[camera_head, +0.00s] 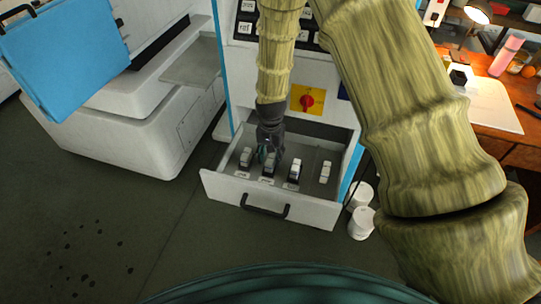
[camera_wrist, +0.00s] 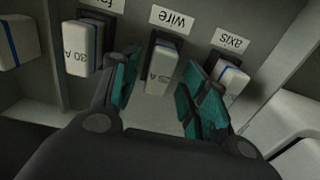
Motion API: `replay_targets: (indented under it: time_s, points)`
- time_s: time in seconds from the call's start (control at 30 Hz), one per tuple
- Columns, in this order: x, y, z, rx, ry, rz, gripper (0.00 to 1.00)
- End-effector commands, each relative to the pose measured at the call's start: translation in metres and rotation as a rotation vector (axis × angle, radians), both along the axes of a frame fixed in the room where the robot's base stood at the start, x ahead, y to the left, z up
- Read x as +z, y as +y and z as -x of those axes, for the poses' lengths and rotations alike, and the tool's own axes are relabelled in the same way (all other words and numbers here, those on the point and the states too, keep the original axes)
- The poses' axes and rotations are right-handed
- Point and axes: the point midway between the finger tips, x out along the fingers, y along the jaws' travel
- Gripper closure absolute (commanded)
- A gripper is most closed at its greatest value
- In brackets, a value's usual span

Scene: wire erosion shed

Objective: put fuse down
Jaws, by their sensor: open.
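My gripper (camera_head: 268,152) is low over the open drawer (camera_head: 318,212), at the second fuse from the left. In the wrist view its teal-padded fingers (camera_wrist: 164,95) are open. A white fuse with a blue stripe (camera_wrist: 160,72), seemingly marked 25 A, stands in the holder labelled "wire" (camera_wrist: 171,19), between the fingers with gaps on both sides. It is partly visible under my gripper in the head view (camera_head: 269,167). Beside it are a 30 A fuse (camera_wrist: 82,48) and a fuse at the label "axis" (camera_wrist: 231,80), each in its holder.
Another fuse (camera_head: 325,172) stands at the right of the drawer. The drawer walls stand close around the row. A control panel with a red switch (camera_head: 307,100) rises behind. White rolls (camera_head: 361,222) stand on the floor to the right; a wooden bench (camera_head: 512,150) lies beyond.

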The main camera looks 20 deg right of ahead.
Motion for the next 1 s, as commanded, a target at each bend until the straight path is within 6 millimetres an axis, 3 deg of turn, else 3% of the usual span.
replay_targets:
  time_s: [1.0]
  points:
    - [0.121, 0.000, 0.000, 0.000, -0.002, 0.000, 0.56]
